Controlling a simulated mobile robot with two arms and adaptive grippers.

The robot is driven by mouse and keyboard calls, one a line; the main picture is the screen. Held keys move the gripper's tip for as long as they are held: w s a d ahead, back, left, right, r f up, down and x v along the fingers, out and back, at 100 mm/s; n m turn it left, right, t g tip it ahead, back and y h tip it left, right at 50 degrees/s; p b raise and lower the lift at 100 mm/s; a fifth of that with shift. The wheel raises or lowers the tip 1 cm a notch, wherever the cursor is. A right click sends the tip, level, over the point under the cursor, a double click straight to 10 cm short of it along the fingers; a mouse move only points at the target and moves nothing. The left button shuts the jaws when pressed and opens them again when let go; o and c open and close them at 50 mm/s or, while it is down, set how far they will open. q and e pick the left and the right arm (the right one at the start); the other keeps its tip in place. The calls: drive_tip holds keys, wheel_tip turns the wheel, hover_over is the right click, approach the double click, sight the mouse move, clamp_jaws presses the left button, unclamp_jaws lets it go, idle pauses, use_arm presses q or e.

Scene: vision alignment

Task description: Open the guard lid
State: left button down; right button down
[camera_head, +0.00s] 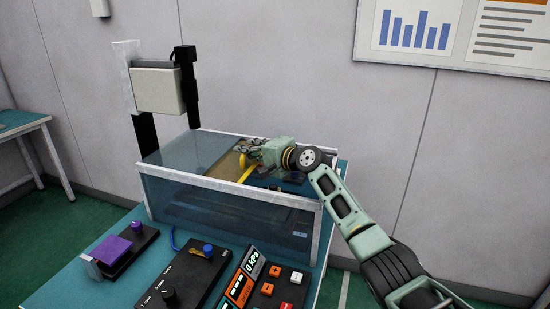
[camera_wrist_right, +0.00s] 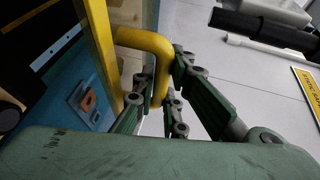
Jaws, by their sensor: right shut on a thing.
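The guard (camera_head: 225,205) is a see-through box with pale metal edges on the teal table. A yellow bar (camera_head: 247,173) shows at its top, below my right gripper (camera_head: 252,149). In the right wrist view, a bent yellow handle (camera_wrist_right: 148,40) stands out from a straight yellow edge (camera_wrist_right: 98,45). The fingers of my right gripper (camera_wrist_right: 158,88) are shut on this handle, one on each side. The gripper hides part of the handle in the head view. How far the lid is raised is hard to tell. My left gripper is out of view.
A camera-like unit (camera_head: 158,91) on a dark post stands behind the guard's left side. In front are a purple-topped fixture (camera_head: 115,248), a black box with knobs (camera_head: 182,280) and a button panel (camera_head: 275,290). My right arm reaches in from the right.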

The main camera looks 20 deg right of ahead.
sight(236, 159)
drive_tip(key=w+a+b, duration=0.1)
drive_tip(key=a, duration=0.1)
drive_tip(key=w+a+b, duration=0.1)
drive_tip(key=w+a, duration=0.1)
drive_tip(key=shift+d, duration=0.1)
drive_tip(key=c, duration=2)
unclamp_jaws()
drive_tip(key=shift+f, duration=0.1)
drive_tip(key=shift+c, duration=0.2)
drive_tip(key=shift+s, duration=0.1)
drive_tip(key=v, duration=1.2)
drive_tip(key=shift+d+f, duration=0.1)
drive_tip(key=shift+f, duration=0.05)
